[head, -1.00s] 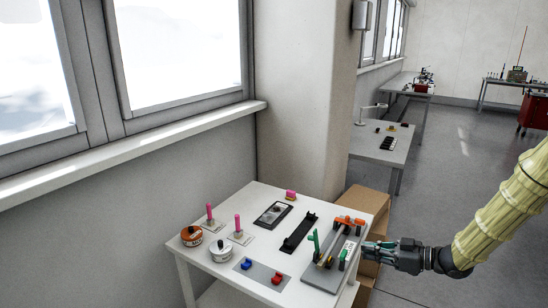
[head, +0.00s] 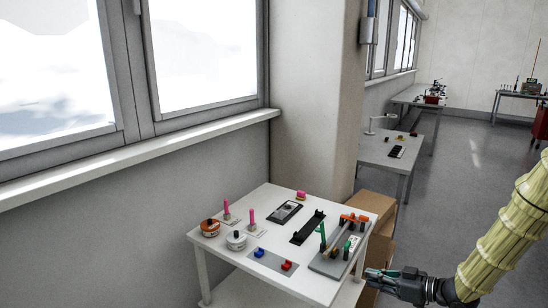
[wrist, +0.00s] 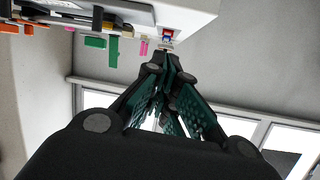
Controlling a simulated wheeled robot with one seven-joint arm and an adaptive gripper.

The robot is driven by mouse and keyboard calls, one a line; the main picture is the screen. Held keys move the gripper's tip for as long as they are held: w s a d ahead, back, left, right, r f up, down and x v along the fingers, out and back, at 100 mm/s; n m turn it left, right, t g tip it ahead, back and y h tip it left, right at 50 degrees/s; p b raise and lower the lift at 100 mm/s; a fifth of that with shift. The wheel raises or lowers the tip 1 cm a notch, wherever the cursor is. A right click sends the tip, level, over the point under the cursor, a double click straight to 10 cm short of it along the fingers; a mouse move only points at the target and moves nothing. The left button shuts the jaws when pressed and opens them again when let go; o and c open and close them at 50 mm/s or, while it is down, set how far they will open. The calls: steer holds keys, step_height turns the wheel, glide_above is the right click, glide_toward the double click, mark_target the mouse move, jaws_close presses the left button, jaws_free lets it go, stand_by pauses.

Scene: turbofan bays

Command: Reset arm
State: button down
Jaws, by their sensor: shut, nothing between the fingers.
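My gripper (head: 372,277) is at the lower right in the head view, beside the right front edge of the white table (head: 222,263) and a little below its top. Its yellow-sleeved arm comes in from the right. In the wrist view the gripper (wrist: 166,55) shows its teal fingers closed together at the tips, with nothing between them. The table and its items appear upside down at the top left of the wrist view.
The table holds a grey fixture (head: 330,262) with green and orange parts, a black rail (head: 307,229), an orange pot (head: 209,228), a white pot (head: 236,240) and pink pegs (head: 252,218). Cardboard boxes (head: 374,204) stand behind. Open floor (head: 450,170) lies to the right.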

steer(key=s+a+f+m+g+h, duration=0.1)
steer(key=s+a+f+m+h, duration=0.2)
steer(key=s+f, duration=0.55)
steer(key=s+a+f+m+g+h, duration=0.1)
steer(key=s+a+f+m+h, duration=0.4)
steer(key=f, duration=0.7)
steer(key=s+f+g+h, duration=0.1)
steer(key=s+f+g, duration=0.1)
steer(key=s, duration=0.7)
steer(key=s+d+f+m+g+h, duration=0.1)
steer(key=s+f, duration=0.3)
steer(key=s, duration=0.6)
steer(key=s+f+m+g+h, duration=0.1)
steer(key=s+f+g, duration=0.2)
steer(key=s, duration=0.7)
steer(key=shift+d+g+h, duration=0.25)
steer(key=shift+g+h, duration=0.05)
steer(key=shift+g, duration=0.2)
